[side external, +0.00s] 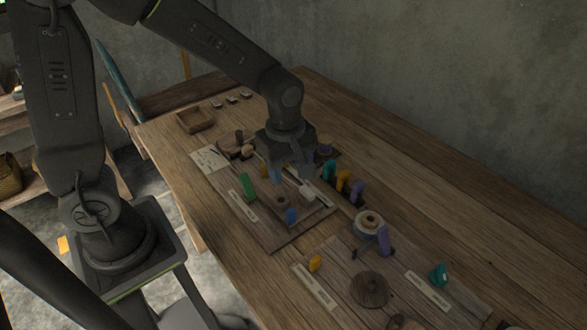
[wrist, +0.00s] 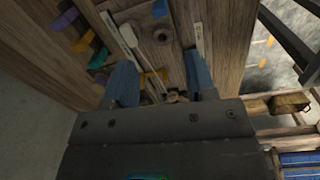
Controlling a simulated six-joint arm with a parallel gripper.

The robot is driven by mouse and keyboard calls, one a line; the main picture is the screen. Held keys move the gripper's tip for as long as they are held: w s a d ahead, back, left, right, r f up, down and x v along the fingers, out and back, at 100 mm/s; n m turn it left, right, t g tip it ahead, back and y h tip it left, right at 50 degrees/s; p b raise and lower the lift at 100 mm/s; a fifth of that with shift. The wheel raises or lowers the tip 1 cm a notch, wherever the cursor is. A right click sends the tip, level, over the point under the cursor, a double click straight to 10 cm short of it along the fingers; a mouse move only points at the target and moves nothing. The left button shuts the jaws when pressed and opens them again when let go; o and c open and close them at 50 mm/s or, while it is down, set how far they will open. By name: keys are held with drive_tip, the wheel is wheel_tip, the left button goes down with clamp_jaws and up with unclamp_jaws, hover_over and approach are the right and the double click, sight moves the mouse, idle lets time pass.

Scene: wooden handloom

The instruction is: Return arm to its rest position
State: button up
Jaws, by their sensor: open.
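My gripper (side external: 292,182) hangs over the far part of a wooden board (side external: 275,238) on the table. Its two blue-grey fingers are apart in the wrist view (wrist: 161,75), with nothing seen held between them. A pale-headed stick (side external: 307,190) lies close to the fingers in the side view. It also shows in the wrist view (wrist: 127,36), beyond the fingertips. A green block (side external: 247,183) and a blue block (side external: 291,215) stand on the board. Whether the fingers touch anything is unclear.
Teal (side external: 328,168), yellow (side external: 343,180) and purple (side external: 357,190) blocks stand just right of my gripper. A spool (side external: 369,220) and a brown disc (side external: 369,288) are nearer the camera. A small tray (side external: 195,119) is at the far left. The table's right side is mostly clear.

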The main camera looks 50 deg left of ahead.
drive_tip(key=s+a+r+m+t, duration=0.4)
drive_tip(key=s+r+m, duration=0.8)
drive_tip(key=m, duration=0.4)
drive_tip(key=shift+s+r+t, duration=0.35)
drive_tip(key=shift+r+t, duration=0.25)
drive_tip(key=shift+r, duration=0.2)
drive_tip(key=shift+a, duration=0.1)
idle(0.3)
